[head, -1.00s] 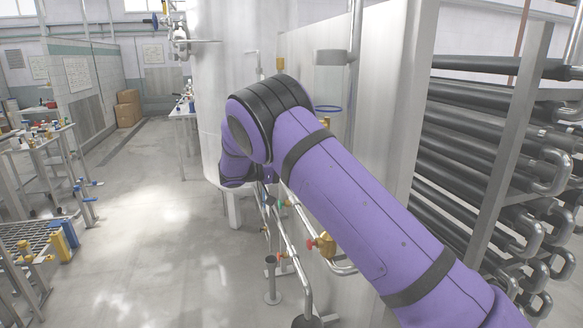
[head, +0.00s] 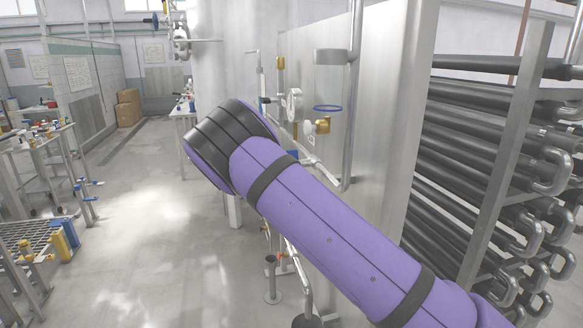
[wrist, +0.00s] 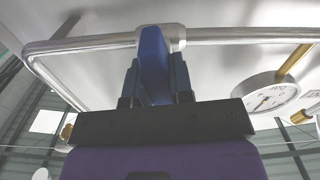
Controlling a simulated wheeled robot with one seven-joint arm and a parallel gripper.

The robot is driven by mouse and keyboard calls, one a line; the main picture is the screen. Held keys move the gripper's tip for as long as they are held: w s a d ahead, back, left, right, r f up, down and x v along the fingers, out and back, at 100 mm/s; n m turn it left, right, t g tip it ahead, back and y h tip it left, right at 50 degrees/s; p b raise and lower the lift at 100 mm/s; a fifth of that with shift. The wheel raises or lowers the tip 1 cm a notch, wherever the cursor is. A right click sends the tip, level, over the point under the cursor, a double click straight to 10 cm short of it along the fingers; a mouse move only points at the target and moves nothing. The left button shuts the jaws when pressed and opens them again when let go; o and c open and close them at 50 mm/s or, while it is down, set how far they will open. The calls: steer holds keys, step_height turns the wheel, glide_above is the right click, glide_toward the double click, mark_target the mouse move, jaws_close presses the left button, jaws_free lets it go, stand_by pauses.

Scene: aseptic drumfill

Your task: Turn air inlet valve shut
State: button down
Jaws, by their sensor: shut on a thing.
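The valve's blue lever handle (wrist: 153,50) stands between the fingers of my gripper (wrist: 156,78) in the wrist view. My gripper is shut on it. The top of the handle meets a pale metal valve body (wrist: 174,36) on a silver pipe (wrist: 90,43). In the head view my purple arm hides the gripper. A small blue patch (head: 292,155) shows beside the pipe just past my arm; I cannot tell whether it is the handle.
A round dial gauge (head: 294,104) and a brass fitting (head: 320,126) sit on the steel panel; the gauge also shows in the wrist view (wrist: 268,95). A blue ring (head: 328,108) hangs nearby. A rack of dark pipes (head: 470,160) stands right.

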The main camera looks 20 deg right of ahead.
steer(key=shift+m, duration=0.6)
steer(key=c, duration=1)
jaws_free()
steer(key=a, duration=1)
steer(key=shift+a, duration=0.4)
steer(key=shift+a, duration=0.1)
